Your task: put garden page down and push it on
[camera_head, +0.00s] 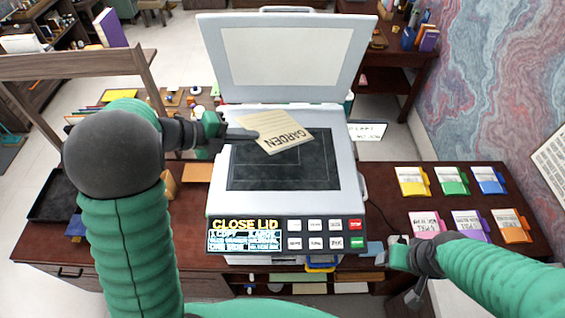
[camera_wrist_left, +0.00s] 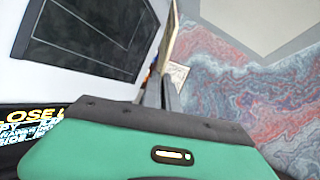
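The garden page (camera_head: 283,133), a cream sheet with GARDEN printed along one edge, is over the upper part of the dark copier glass (camera_head: 290,175). My left gripper (camera_head: 252,135) is shut on the page's left edge. In the left wrist view the page (camera_wrist_left: 169,45) shows nearly edge-on at the fingers (camera_wrist_left: 161,92). I cannot tell whether the page touches the glass. The copier lid (camera_head: 285,55) stands open. The panel (camera_head: 247,235) reads CLOSE LID. My right gripper (camera_head: 408,270) is low at the copier's front right; its fingers are not clear.
Several colored folders (camera_head: 451,181) with white labels lie on the desk right of the copier. A white card (camera_head: 367,130) sits by the copier's upper right. A dark tray (camera_head: 52,198) is at the desk's left. A marbled wall (camera_head: 490,70) bounds the right.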

